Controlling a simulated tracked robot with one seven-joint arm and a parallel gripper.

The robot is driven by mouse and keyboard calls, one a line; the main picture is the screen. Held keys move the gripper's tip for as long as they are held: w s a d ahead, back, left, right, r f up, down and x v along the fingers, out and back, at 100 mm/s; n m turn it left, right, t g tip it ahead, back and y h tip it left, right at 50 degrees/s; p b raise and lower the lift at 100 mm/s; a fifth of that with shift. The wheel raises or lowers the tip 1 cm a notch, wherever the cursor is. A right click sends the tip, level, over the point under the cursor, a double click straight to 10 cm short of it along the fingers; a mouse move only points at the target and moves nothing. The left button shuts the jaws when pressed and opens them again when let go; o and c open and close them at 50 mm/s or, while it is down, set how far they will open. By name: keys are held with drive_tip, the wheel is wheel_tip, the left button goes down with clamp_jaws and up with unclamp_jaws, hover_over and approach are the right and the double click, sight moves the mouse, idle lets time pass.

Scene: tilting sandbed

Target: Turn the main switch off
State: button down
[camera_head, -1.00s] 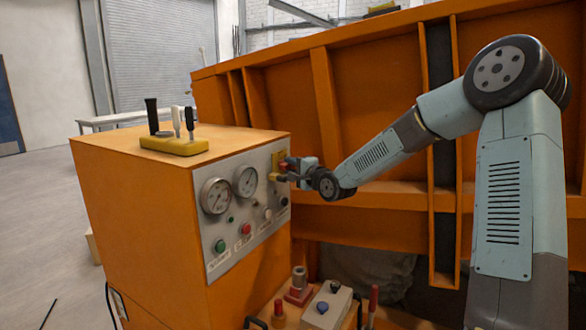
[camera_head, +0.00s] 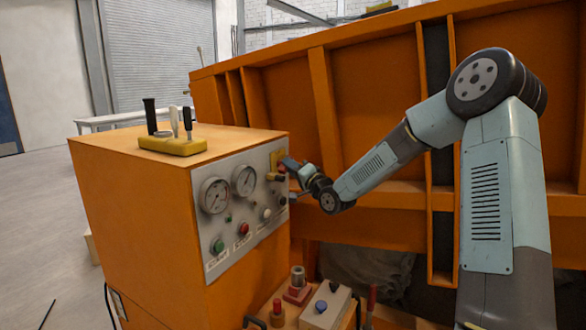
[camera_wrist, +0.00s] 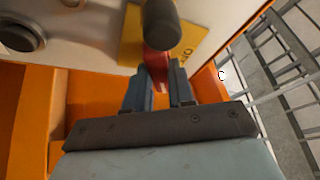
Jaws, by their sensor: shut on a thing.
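The main switch is a red handle (camera_wrist: 156,62) on a yellow plate (camera_wrist: 188,42) with partly readable lettering in the wrist view. A dark rounded knob (camera_wrist: 162,25) stands in front of its upper part. My gripper (camera_wrist: 159,88) has its two fingers on either side of the red handle's lower part and is shut on it. In the head view the yellow plate (camera_head: 277,158) is at the upper right of the grey control panel (camera_head: 222,172), and my gripper (camera_head: 288,167) is at its right edge. The exact finger contact is too small to tell there.
The panel carries gauges (camera_head: 214,195), a green button (camera_head: 218,245), a red button (camera_head: 243,229) and small knobs. Levers on a yellow base (camera_head: 172,146) stand on the orange cabinet (camera_head: 130,210). The large orange sandbed wall (camera_head: 380,80) stands close behind my arm.

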drive_tip(key=n+g+y, duration=0.1)
drive_tip(key=n+y, duration=0.1)
drive_tip(key=n, duration=0.3)
drive_tip(key=n+g+y, duration=0.1)
drive_tip(key=n+y, duration=0.1)
drive_tip(key=n, duration=0.3)
drive_tip(key=n+g+y, duration=0.1)
drive_tip(key=n+y, duration=0.1)
drive_tip(key=n, duration=0.4)
drive_tip(key=shift+w+a+f+g+y, duration=0.1)
drive_tip(key=shift+a+f+g+y, duration=0.05)
drive_tip(key=shift+a+g+y, duration=0.2)
drive_tip(key=shift+g, duration=0.25)
drive_tip(key=c, duration=1.1)
unclamp_jaws()
drive_tip(key=shift+o, duration=0.7)
drive_tip(key=shift+f, duration=0.1)
drive_tip(key=v, duration=1.4)
drive_tip(key=shift+d, duration=0.3)
drive_tip(key=shift+w, duration=0.2)
